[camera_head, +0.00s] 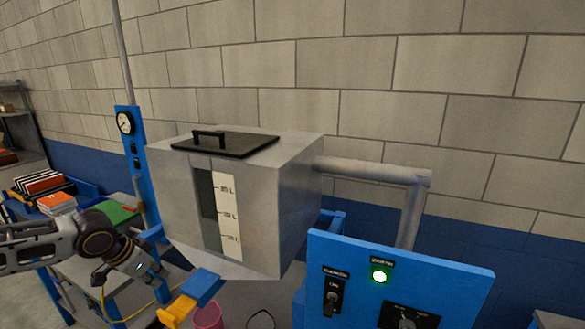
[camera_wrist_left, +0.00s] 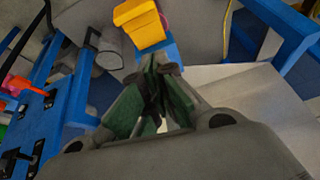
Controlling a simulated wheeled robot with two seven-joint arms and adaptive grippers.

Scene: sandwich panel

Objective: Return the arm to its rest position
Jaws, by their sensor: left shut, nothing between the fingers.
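My left arm comes in from the left in the head view. My left gripper (camera_head: 140,266) is below and left of the grey tank, in front of the blue frame, and looks small and partly dark there. In the left wrist view my left gripper (camera_wrist_left: 153,82) has its green-padded fingers closed together with nothing between them. A yellow-orange handle (camera_wrist_left: 138,22) on a blue piece lies just beyond the fingertips in that view, apart from them as far as I can tell. The same handle (camera_head: 177,310) shows below the tank in the head view. My right gripper is not visible.
A grey tank (camera_head: 285,200) with a black lid and level scale stands in the middle. A blue control panel (camera_head: 450,285) with a lit green lamp (camera_head: 379,276) stands at right. A pink bucket (camera_head: 208,316) is below. A table with books (camera_head: 58,203) is at left.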

